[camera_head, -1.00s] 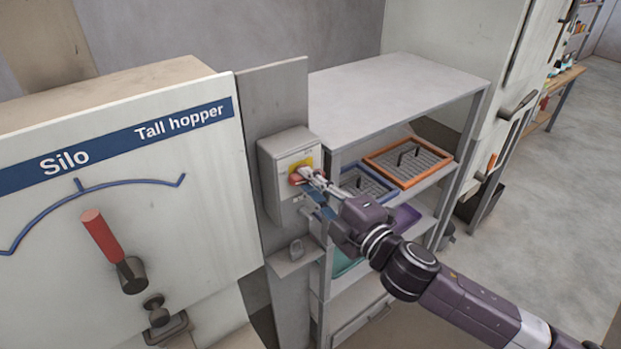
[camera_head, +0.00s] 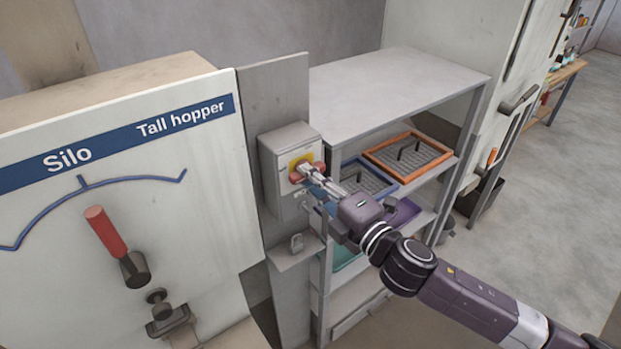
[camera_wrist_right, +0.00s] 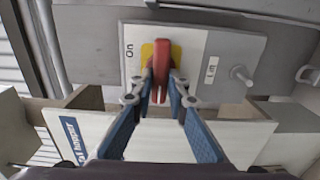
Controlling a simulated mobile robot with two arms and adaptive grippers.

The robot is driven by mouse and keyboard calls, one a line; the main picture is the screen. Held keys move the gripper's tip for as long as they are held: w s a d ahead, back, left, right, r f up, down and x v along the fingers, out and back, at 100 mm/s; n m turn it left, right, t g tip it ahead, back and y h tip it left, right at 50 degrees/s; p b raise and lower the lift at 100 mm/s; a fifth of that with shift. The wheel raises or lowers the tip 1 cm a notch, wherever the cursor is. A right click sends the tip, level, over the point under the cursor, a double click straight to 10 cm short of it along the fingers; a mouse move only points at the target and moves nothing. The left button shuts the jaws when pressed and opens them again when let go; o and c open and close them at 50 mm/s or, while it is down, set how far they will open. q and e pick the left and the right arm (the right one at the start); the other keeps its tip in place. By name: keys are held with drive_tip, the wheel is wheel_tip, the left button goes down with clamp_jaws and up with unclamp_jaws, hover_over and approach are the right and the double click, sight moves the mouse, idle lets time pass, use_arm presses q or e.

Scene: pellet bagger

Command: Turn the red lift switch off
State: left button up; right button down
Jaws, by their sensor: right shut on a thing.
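The red lift switch (camera_head: 302,172) is a red handle on a yellow plate on the front of a grey box (camera_head: 276,180). In the right wrist view the red handle (camera_wrist_right: 161,62) stands in line with the "On" mark side of the panel, with a "Lift" label on the other side. My right gripper (camera_head: 313,175) reaches in from the right and is shut on the red handle, one finger on each side of it. It hides part of the handle in the head view. My left gripper is not in view.
A panel (camera_head: 200,200) marked "Silo" and "Tall hopper" with a red-handled lever (camera_head: 105,232) stands at the left. A grey shelf (camera_head: 395,90) with blue and orange-framed trays (camera_head: 410,150) stands right behind my arm. A padlock (camera_head: 296,243) sits below the box.

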drive_tip(key=c, duration=1.9)
unclamp_jaws()
drive_tip(key=v, duration=1.2)
drive_tip(key=shift+w+f, duration=0.1)
drive_tip(key=shift+w, duration=0.05)
